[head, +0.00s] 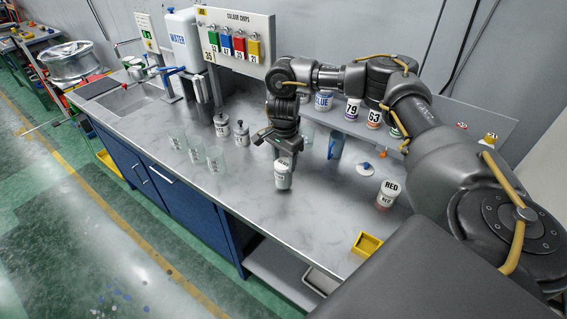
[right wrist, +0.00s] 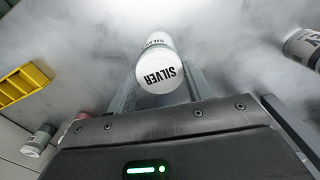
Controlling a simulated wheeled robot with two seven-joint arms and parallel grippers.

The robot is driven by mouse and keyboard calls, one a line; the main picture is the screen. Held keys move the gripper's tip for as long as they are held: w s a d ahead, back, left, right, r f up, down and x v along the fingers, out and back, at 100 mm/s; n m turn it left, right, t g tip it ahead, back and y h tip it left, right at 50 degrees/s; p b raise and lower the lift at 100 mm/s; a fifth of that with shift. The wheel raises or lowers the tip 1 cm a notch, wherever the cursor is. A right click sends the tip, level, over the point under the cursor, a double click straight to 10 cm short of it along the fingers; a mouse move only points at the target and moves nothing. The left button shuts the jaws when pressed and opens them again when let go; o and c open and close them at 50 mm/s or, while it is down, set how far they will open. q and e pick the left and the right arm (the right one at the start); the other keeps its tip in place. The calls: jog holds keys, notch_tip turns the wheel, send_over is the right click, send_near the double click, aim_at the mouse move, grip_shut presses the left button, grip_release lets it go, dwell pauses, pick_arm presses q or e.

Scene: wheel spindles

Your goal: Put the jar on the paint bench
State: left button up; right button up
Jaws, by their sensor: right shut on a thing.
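The jar (head: 282,181) is small and pale with a white lid. In the right wrist view its lid reads SILVER (right wrist: 158,77). My right gripper (head: 285,161) points down and is shut on the jar, with one finger on each side of it. The jar is upright over the middle of the grey paint bench top (head: 240,205). A dark patch shows just below it, and I cannot tell whether its base touches the surface. My left gripper is not in view.
A RED jar (head: 388,195), a white lid (head: 364,169) and a yellow tray (head: 367,244) are on the right. Clear glasses (head: 197,153) and lidded pots (head: 222,125) stand left. A blue jug (head: 336,147) is behind. The bench's front middle is clear.

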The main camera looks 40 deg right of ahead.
jog(key=shift+d+f, duration=0.1)
jog(key=shift+f, duration=0.85)
jog(key=shift+f, duration=0.15)
jog(key=o, duration=1.1)
jog(key=shift+o, duration=0.2)
jog(key=shift+r, duration=0.4)
notch_tip(320, 180, up, 12)
jog(key=shift+f, duration=0.15)
